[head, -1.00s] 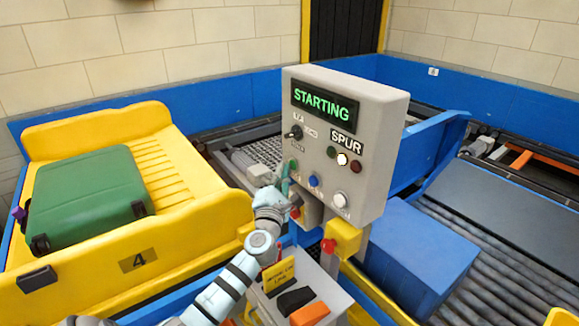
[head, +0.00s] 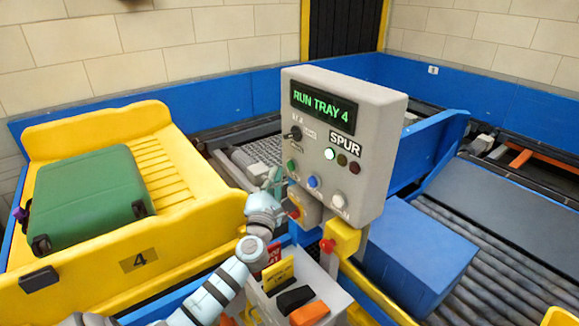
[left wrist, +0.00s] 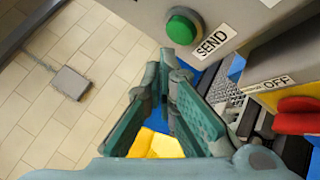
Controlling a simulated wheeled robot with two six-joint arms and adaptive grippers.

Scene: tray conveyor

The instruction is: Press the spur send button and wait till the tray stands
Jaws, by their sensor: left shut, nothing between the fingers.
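The grey spur control box (head: 372,150) shows "RUN TRAY 4" in green on its display (head: 323,107). The green send button (head: 291,165) is at the box's lower left; in the left wrist view the button (left wrist: 184,27) sits beside the "SEND" label. My left gripper (head: 273,180) is shut and empty, just below the button and apart from it; its fingers also show in the left wrist view (left wrist: 165,85). The yellow tray (head: 165,165) marked 4 holds a green suitcase (head: 88,198). My right gripper is out of view.
A red-knobbed switch (left wrist: 300,117) marked "OFF" is close to the left gripper. A yellow box with a red knob (head: 343,238) is under the panel. A blue box (head: 420,250) stands right, by the roller conveyor (head: 500,265).

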